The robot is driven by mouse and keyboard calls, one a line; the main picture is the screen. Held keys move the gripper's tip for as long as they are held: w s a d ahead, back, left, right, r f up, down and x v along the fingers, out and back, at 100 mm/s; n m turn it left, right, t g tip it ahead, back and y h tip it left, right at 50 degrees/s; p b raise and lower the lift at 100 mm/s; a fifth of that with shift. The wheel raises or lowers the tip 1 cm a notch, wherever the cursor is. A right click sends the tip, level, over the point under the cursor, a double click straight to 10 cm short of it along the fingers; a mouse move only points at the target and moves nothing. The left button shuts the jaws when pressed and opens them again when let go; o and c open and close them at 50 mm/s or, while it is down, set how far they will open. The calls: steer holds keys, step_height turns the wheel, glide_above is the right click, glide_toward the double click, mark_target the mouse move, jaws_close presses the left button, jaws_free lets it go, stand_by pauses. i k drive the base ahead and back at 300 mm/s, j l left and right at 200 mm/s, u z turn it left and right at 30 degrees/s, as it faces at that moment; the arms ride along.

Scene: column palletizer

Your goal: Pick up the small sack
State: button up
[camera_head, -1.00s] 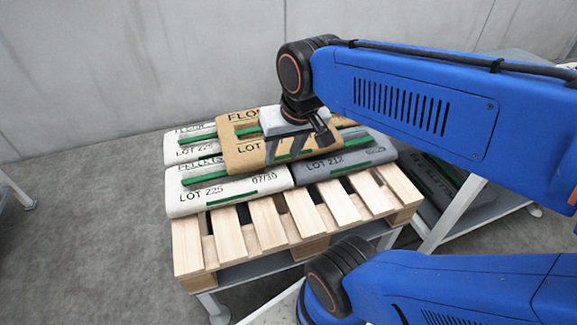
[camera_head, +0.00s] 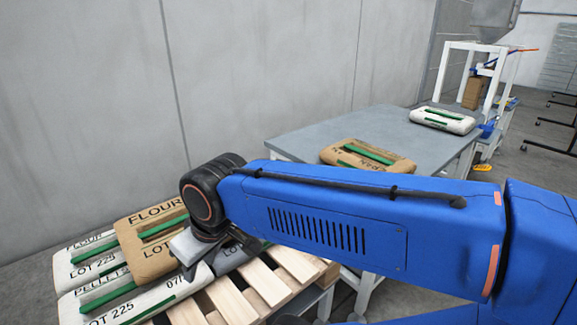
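Several sacks are in view, and the frames do not settle which one is the small sack. A white sack with a green strip (camera_head: 442,121) lies at the far right end of the grey table (camera_head: 300,133). A tan sack with green strips (camera_head: 367,155) lies nearer on the same table, partly behind my arm. Another tan sack marked FLOUR (camera_head: 143,250) lies on top of the sacks on the pallet. My gripper (camera_head: 215,262) is beside the right edge of that FLOUR sack, above the pallet load. Its fingers look apart, with nothing seen between them.
A white frame (camera_head: 457,75) and a hopper (camera_head: 492,18) stand beyond the table. A wall runs behind. The table between its two sacks is clear.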

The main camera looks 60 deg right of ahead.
mark_target(366, 161)
steer(key=k+l+z, duration=0.1)
steer(key=z, duration=1.95)
steer(key=k+l, duration=0.05)
steer(key=l, duration=0.05)
